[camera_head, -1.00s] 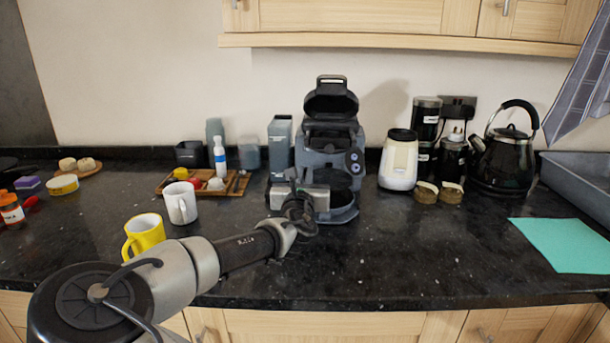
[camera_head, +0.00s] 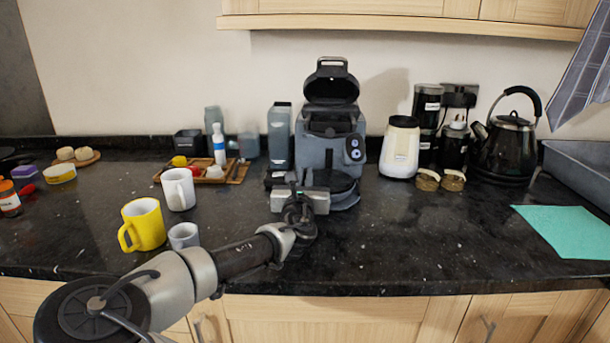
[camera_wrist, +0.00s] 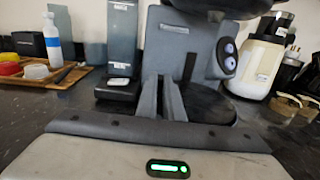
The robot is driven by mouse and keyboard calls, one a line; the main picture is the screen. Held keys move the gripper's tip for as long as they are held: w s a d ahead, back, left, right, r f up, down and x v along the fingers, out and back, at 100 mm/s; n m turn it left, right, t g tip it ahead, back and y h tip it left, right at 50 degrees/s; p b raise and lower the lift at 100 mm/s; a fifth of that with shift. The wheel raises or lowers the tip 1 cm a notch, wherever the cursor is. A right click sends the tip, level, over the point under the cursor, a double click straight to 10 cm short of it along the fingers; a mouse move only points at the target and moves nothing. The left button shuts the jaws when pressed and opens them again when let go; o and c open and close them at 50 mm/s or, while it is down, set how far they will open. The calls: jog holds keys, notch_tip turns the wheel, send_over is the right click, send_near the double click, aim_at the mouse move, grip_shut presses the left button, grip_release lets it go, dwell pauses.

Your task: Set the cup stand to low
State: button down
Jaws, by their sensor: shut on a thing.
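The grey coffee machine (camera_head: 325,150) stands at the back middle of the counter with its black lid raised. The cup stand (camera_head: 340,189), a dark round platform, is at its lower front, partly hidden by my gripper (camera_head: 300,184). In the wrist view the cup stand (camera_wrist: 208,108) shows as a black disc low in front of the machine, just right of the fingers. My gripper (camera_wrist: 165,88) has its two grey fingers close together, shut at the stand's left side. The exact gripped edge is hidden.
Left are a yellow mug (camera_head: 144,224), a white mug (camera_head: 178,188), a small grey cup (camera_head: 184,235) and a wooden tray (camera_head: 235,176). Right are a cream grinder (camera_head: 400,148), jars (camera_head: 428,180) and a kettle (camera_head: 508,150).

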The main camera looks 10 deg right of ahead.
jog(key=c, duration=1.9)
grip_release()
jog(key=shift+f, duration=0.3)
jog(key=shift+o, duration=0.2)
jog(key=p+v, duration=0.3)
jog(key=v, duration=1.4)
jog(key=shift+s+a+r, duration=0.1)
jog(key=shift+s, duration=0.15)
